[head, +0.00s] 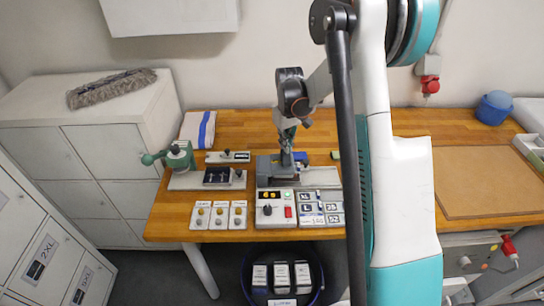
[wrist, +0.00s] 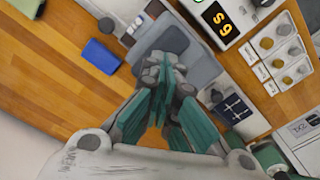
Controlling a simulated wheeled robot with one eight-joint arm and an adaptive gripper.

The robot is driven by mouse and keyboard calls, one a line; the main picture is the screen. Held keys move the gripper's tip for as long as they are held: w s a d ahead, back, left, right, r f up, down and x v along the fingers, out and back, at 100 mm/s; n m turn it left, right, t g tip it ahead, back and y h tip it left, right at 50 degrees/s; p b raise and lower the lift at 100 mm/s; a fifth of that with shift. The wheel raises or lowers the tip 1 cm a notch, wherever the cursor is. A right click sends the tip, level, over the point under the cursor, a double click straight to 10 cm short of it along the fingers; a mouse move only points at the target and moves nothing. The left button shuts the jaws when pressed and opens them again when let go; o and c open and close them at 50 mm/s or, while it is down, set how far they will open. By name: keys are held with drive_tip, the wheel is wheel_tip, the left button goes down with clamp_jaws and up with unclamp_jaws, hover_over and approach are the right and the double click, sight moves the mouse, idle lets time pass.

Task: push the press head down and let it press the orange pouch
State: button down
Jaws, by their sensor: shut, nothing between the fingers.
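A grey press (head: 266,168) stands on the wooden table behind a control box. In the wrist view a grey plate-like part of it (wrist: 168,40) shows beyond the fingertips; it may be the press head. My gripper (head: 287,160) points down over the press and is shut and empty. Its fingertips in the wrist view (wrist: 160,62) overlap the grey part; I cannot tell whether they touch it. I cannot make out the orange pouch; the press or my gripper may hide it. The orange-brown patch between my fingers looks like tabletop.
The control box (head: 277,221) with a lit display and red button is in front. A blue item (wrist: 101,56) lies beside the press. A green hand-lever device (head: 178,157) stands left. Labelled cards (head: 311,208) lie right of the box. A brown board (head: 487,180) covers the right side.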

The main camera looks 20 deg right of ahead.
wheel_tip(320, 180, up, 10)
drive_tip(key=p, duration=0.4)
drive_tip(key=shift+r+p, duration=0.15)
drive_tip(key=shift+p, duration=0.2)
idle(0.6)
idle(0.4)
drive_tip(key=s+a+r+t+b, duration=0.2)
drive_tip(key=s+a+b, duration=0.3)
drive_tip(key=s+b, duration=0.15)
drive_tip(key=s+a+r+t+b, duration=0.2)
drive_tip(key=s+a+b, duration=0.3)
drive_tip(key=s, duration=0.3)
drive_tip(key=s+a+f+m+t+b, duration=0.1)
drive_tip(key=s+a+f+t+b, duration=0.2)
drive_tip(key=s+f+b, duration=0.6)
drive_tip(key=s+a, duration=0.2)
drive_tip(key=s, duration=0.2)
drive_tip(key=shift+s+a+f, duration=0.25)
drive_tip(key=shift+s+f, duration=0.1)
drive_tip(key=shift+f, duration=0.05)
idle(0.3)
